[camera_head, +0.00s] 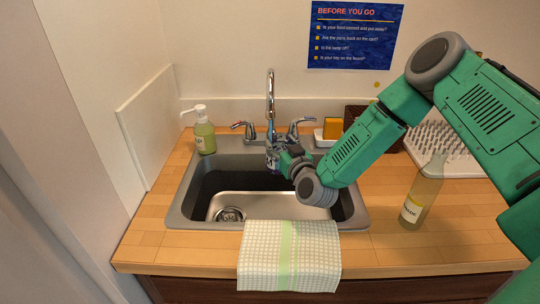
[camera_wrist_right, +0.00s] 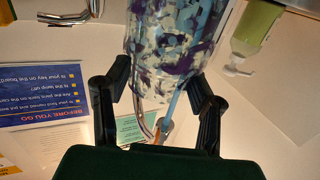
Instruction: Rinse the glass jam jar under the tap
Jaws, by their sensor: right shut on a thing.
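My right gripper (camera_head: 276,155) is over the back of the sink, just below the tap (camera_head: 270,88). It is shut on the glass jam jar (camera_wrist_right: 170,45), which shows mottled purple, white and teal in the right wrist view, between the two black fingers (camera_wrist_right: 158,100). In the head view the jar is mostly hidden by the gripper. A pale blue streak (camera_head: 270,127), which looks like running water, joins the spout to the jar. The steel sink (camera_head: 180,212) is set in the wooden counter. My left gripper is not in view.
A green soap bottle (camera_head: 205,137) stands left of the sink. A checked towel (camera_head: 265,262) hangs over the front edge. A labelled bottle (camera_head: 422,195) stands on the right.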

